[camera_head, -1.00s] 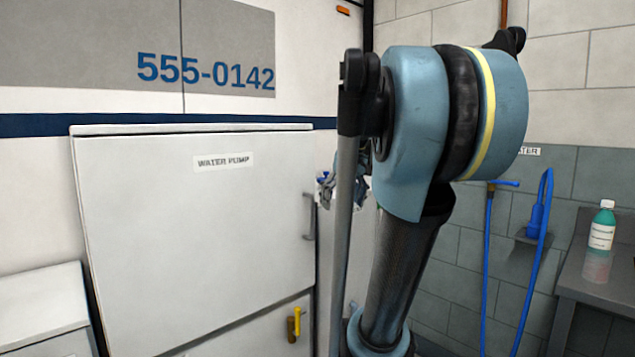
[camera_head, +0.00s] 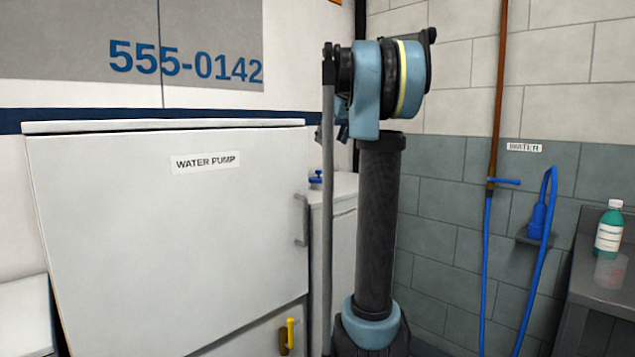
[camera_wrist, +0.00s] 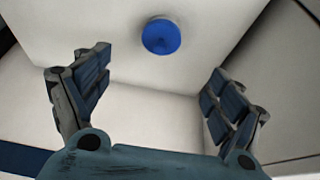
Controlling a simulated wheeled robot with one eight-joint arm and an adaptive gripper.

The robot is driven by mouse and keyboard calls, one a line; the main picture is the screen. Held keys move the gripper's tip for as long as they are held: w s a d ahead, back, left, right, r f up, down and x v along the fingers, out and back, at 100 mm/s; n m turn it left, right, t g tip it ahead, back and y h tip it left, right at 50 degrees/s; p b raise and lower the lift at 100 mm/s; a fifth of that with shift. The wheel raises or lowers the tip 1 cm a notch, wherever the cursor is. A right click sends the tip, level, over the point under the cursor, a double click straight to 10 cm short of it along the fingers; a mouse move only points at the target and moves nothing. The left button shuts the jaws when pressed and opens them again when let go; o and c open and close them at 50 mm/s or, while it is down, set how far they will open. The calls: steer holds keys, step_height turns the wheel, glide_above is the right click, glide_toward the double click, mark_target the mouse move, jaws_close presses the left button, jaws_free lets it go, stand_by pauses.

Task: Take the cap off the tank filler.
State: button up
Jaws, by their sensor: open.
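The blue round cap (camera_head: 316,179) sits on top of a white cabinet-like unit (camera_head: 342,186) behind my arm, right of the water pump cabinet. In the wrist view the cap (camera_wrist: 161,36) shows as a blue disc on a pale surface. My gripper (camera_wrist: 158,92) is open and empty, its two padded fingers spread wide. The cap lies beyond the fingertips, between them in the picture, and is not touched. In the head view my gripper is mostly hidden behind my arm. The filler under the cap is hidden.
The white water pump cabinet (camera_head: 170,240) with a handle fills the left. A yellow-handled valve (camera_head: 290,335) is low on its front. A blue hose (camera_head: 541,270) hangs on the tiled wall. A bottle (camera_head: 609,230) stands on a grey counter (camera_head: 600,285) at right.

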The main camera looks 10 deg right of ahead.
mark_target(319, 176)
steer(key=x, duration=1.4)
steer(key=shift+a+f, duration=0.15)
steer(key=shift+a, duration=0.05)
steer(key=shift+c, duration=0.3)
steer(key=c, duration=0.9)
